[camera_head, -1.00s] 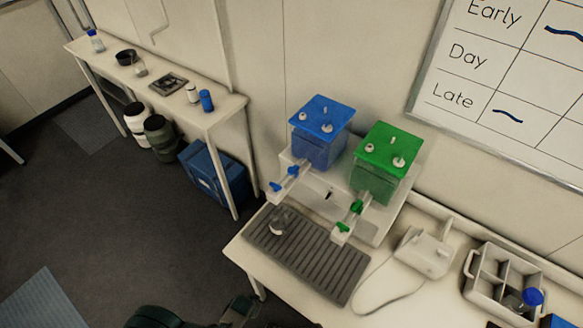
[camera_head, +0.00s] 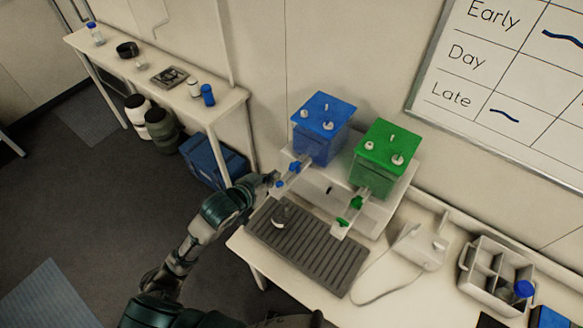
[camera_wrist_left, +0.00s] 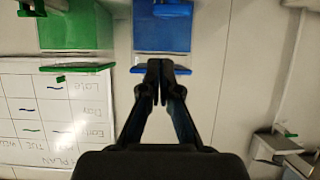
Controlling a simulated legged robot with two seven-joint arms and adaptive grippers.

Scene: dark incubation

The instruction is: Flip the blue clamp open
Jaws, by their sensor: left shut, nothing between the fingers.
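The blue-lidded tank (camera_head: 322,130) stands on a white stand against the wall. A pale outlet arm runs from it toward the front left and carries two small blue parts, one higher up (camera_head: 295,167) and one near its end (camera_head: 280,183); I cannot tell which is the clamp. My left gripper (camera_head: 270,178) is shut and empty, close beside the outer blue part. I cannot tell whether they touch. A dark sliver at the bottom edge may be my right gripper.
A green-lidded tank (camera_head: 379,160) with a green-fitted outlet stands to the right. A grey ribbed tray (camera_head: 310,258) with a small clear vessel (camera_head: 283,216) lies below the outlets. A white device (camera_head: 420,246) with a cable and a divided caddy (camera_head: 487,285) are farther right.

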